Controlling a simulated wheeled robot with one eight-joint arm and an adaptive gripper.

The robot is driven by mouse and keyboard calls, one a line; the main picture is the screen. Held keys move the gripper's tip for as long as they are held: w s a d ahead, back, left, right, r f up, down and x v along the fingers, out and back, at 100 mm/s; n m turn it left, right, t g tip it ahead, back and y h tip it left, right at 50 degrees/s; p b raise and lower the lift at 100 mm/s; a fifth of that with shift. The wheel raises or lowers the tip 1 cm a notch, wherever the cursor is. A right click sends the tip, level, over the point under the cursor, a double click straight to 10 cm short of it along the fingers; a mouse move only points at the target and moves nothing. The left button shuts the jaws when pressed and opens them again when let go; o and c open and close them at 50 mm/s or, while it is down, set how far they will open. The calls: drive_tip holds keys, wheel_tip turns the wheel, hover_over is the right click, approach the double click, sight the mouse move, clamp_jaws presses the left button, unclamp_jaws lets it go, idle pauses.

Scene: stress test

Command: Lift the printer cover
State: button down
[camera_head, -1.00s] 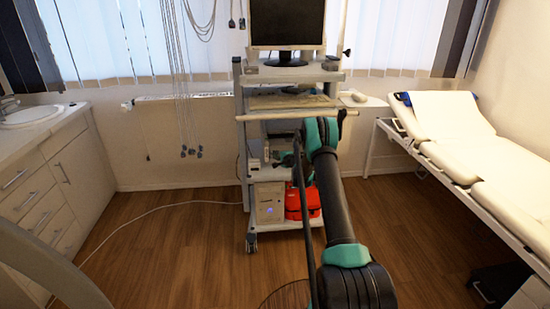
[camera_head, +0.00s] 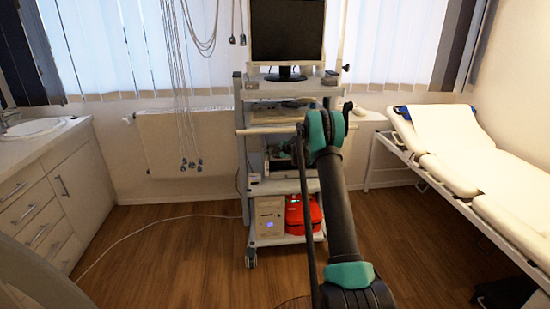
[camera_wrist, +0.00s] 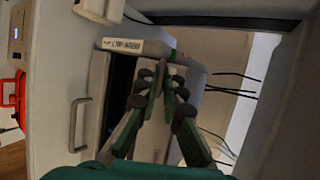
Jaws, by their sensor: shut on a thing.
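In the wrist view my gripper (camera_wrist: 163,72) has its green and black fingers drawn together at the edge of a pale device, which looks like the printer. The fingers seem closed on the edge of its pale cover (camera_wrist: 137,46), which carries a small dark label. A dark gap or panel shows beside the fingers. How far the cover is raised cannot be told. In the head view my arm reaches to the middle of the cart and hides the gripper and most of the printer.
The white cart (camera_head: 241,130) carries a monitor (camera_head: 287,30) on top and a red case (camera_head: 303,214) and pale computer box (camera_head: 268,217) below. A handle (camera_wrist: 77,125) and dark cables (camera_wrist: 235,85) lie close to the gripper. An exam bed (camera_head: 460,165) stands at right; floor at left is open.

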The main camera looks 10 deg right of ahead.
drive_tip(key=c, duration=1.6)
unclamp_jaws()
drive_tip(key=shift+c, duration=0.2)
drive_tip(key=v, duration=1.2)
